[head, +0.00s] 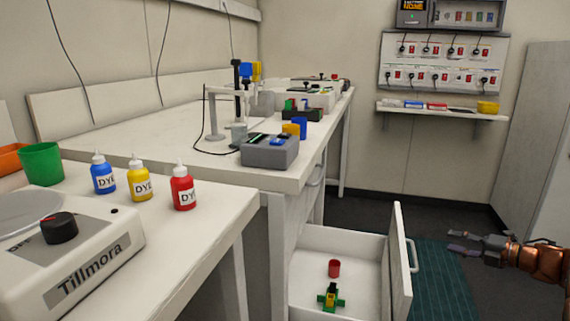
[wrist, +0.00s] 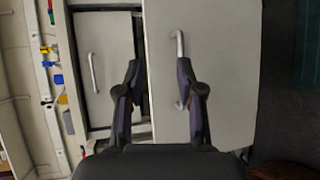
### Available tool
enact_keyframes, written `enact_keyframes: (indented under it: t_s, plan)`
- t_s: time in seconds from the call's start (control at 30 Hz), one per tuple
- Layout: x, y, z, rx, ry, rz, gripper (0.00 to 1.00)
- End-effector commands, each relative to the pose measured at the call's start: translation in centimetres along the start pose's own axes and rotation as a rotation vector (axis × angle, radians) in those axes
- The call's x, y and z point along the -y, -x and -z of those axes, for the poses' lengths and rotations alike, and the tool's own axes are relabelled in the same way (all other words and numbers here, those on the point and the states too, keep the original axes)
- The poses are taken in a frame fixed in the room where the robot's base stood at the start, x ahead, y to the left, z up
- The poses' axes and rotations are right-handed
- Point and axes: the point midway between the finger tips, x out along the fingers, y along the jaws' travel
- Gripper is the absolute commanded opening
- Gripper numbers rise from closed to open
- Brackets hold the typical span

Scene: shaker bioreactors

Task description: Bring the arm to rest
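My gripper (head: 464,243) is at the right side of the head view, to the right of the open drawer and apart from it. In the wrist view my gripper (wrist: 162,95) shows two dark fingers spread apart with nothing between them. The drawer's front panel (wrist: 225,75) with its handle (wrist: 180,85) lies beyond the fingers. The gap between gripper and panel is hard to judge in the wrist view, but the head view shows clear space.
The open drawer (head: 399,262) holds a red cup (head: 334,268) and a green and yellow block piece (head: 330,298). Dye bottles (head: 183,188) and a Tillmora device (head: 70,255) stand on the near bench. A wall shelf (head: 440,112) is at the back. Floor around the green mat (head: 445,285) looks free.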

Motion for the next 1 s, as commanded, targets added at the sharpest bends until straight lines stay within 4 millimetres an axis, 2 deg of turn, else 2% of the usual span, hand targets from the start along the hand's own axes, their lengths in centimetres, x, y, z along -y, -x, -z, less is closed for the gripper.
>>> enact_keyframes:
  t_s: [0.03,0.3,0.5,0.77,0.8,1.0]
  plan:
    - [-2.6,-0.3,-1.2,0.051,-0.005,0.014,0.37]
    - [-12.2,-0.8,-7.4,0.368,-0.063,0.051,0.37]
    - [-19.1,0.5,-10.2,0.598,-0.135,0.049,0.37]
    - [-27.2,3.6,-11.3,0.875,-0.278,0.013,0.37]
    - [-28.4,4.2,-11.2,0.912,-0.303,0.005,0.37]
    - [-32.9,7.2,-9.5,1.096,-0.462,-0.029,0.37]
